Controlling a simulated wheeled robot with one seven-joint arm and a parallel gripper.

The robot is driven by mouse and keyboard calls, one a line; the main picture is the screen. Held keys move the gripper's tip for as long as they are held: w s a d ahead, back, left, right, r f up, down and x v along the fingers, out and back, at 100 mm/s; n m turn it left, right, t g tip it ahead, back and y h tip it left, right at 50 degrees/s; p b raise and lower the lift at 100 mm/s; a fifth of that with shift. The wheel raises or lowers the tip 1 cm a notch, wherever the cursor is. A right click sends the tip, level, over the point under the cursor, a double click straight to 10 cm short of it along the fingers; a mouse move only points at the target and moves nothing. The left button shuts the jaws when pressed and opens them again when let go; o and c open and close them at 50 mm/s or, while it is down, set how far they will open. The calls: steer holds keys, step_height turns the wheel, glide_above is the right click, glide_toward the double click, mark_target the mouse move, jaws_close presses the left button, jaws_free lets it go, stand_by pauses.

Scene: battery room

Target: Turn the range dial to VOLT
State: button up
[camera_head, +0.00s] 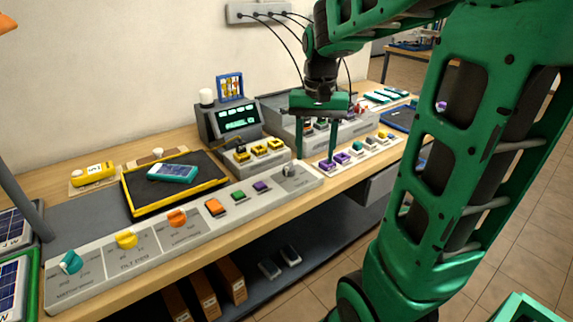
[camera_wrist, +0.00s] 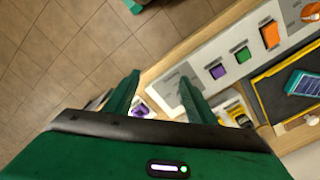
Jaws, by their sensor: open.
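A long grey control panel (camera_head: 215,222) runs along the front of the bench. It carries a teal dial (camera_head: 71,262), a yellow dial (camera_head: 126,239), an orange dial (camera_head: 177,218) and a small grey knob (camera_head: 290,170) at its right end. I cannot read which label marks the range dial; the grey knob's lettering is too small. My gripper (camera_head: 316,160) points down, open and empty, just right of the grey knob in the head view. In the wrist view, the fingers (camera_wrist: 160,82) are apart near the panel's end (camera_wrist: 172,92).
Orange, green and purple buttons (camera_head: 262,187) sit left of the grey knob. A yellow-rimmed tray (camera_head: 130,197) with a blue device (camera_head: 172,172) lies behind the panel. A lit meter (camera_head: 237,120) stands behind. Purple-topped pieces (camera_head: 327,165) lie right of my gripper.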

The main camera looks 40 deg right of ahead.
steer(key=m, duration=0.1)
glide_above(289, 164)
step_height(289, 164, down, 10)
steer(key=shift+f, duration=0.25)
steer(key=c, duration=1)
steer(key=shift+d, duration=0.1)
steer(key=shift+c, duration=0.2)
